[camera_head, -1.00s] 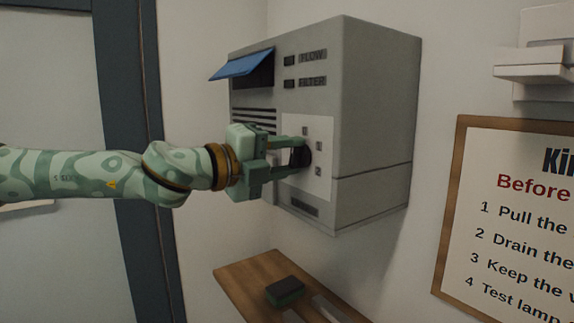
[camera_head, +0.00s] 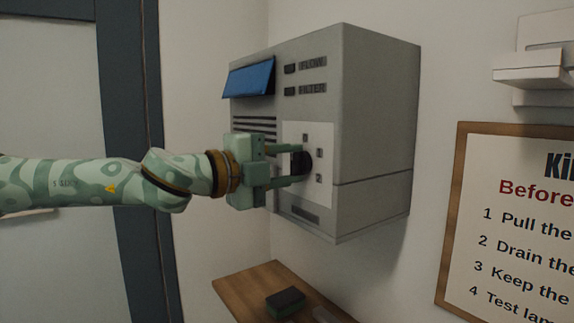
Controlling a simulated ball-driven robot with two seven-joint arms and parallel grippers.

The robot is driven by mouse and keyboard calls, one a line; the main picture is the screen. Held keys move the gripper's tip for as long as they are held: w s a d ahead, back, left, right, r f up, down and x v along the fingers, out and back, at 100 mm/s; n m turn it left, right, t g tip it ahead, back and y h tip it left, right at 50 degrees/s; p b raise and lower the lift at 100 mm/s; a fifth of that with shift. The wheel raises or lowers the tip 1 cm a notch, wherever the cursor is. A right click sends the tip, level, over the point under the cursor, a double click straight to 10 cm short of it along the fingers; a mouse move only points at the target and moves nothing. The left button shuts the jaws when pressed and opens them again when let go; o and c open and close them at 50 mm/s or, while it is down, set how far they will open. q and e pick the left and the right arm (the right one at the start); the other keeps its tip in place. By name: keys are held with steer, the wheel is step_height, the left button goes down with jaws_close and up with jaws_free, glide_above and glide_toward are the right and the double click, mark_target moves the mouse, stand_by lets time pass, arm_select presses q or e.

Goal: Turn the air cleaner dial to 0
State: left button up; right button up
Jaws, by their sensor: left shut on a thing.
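The air cleaner (camera_head: 375,130) is a grey box on the wall, with vent slots and a pale dial plate (camera_head: 322,135) on its front. Its dial (camera_head: 301,161) is a dark round knob on that plate, with small dark marks above and to the right of it; I cannot read them. My left gripper (camera_head: 298,164) comes in from the left and is shut on the dial, one finger above and one below. The fingers hide part of the dial, so its pointer does not show. My right gripper is not in view.
A blue flap (camera_head: 250,77) hangs at the air cleaner's upper left. A wooden shelf (camera_head: 240,290) below holds a dark block (camera_head: 285,302). A framed notice (camera_head: 515,220) hangs at right under a white wall fixture (camera_head: 540,65). A dark door frame (camera_head: 135,130) stands behind my left arm.

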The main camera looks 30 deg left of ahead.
arm_select(q)
steer(key=o, duration=1)
steer(key=b+v, duration=0.3)
steer(key=v, duration=1.3)
steer(key=shift+s, duration=0.2)
